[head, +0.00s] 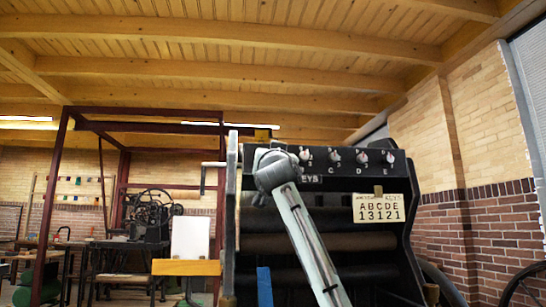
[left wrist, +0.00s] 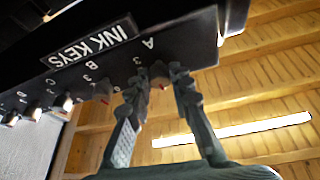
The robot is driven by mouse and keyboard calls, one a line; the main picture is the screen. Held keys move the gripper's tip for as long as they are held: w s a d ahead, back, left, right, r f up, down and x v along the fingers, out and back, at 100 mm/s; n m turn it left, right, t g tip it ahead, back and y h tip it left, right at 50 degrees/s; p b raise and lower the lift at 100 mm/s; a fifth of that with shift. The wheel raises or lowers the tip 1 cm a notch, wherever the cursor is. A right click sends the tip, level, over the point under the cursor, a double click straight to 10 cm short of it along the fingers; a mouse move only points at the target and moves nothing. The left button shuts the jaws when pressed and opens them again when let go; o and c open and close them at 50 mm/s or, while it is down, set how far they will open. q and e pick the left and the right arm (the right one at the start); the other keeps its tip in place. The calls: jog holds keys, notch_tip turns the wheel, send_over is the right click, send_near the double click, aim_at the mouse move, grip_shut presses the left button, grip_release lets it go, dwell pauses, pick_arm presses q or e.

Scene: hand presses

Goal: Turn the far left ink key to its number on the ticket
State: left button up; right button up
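The far left ink key, key A (left wrist: 158,72), is a dark knob with a red mark, under the letter A on the black press in the left wrist view. The fingers of my left gripper (left wrist: 160,78) are on either side of it and look closed on it. They hide part of the knob and its numbers. In the head view my left wrist covers this key. The cream ticket (head: 379,208) hangs on the press front, with ABCDE over 13121, so A reads 1. My right gripper is not in view.
Key B (head: 305,155), key C (head: 335,157), key D (head: 363,157) and key E (head: 390,157) sit in a row to the right. The INK KEYS label (left wrist: 90,42) is on the same panel. A dark red frame (head: 60,170) stands left of the press.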

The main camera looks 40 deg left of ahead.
pick_arm(q)
grip_shut()
jog(key=shift+m, duration=0.4)
jog(key=shift+s+r+m+t+h+p, duration=0.1)
jog(key=shift+m+t+h+p, duration=0.25)
jog(key=shift+m+h, duration=0.9)
jog(key=shift+w+f+m+t+h+p, duration=0.15)
jog(key=shift+m+h+p, duration=0.35)
jog(key=shift+m, duration=1.6)
jog(key=shift+s+r+m+t+h+p, duration=0.25)
jog(key=shift+m+h+p, duration=0.4)
jog(key=shift+m, duration=1)
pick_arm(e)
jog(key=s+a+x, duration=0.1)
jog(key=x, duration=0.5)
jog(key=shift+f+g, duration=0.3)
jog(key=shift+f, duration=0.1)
pick_arm(q)
jog(key=shift+w+f, duration=0.1)
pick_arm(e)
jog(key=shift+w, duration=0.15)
pick_arm(q)
jog(key=o, duration=0.9)
grip_release()
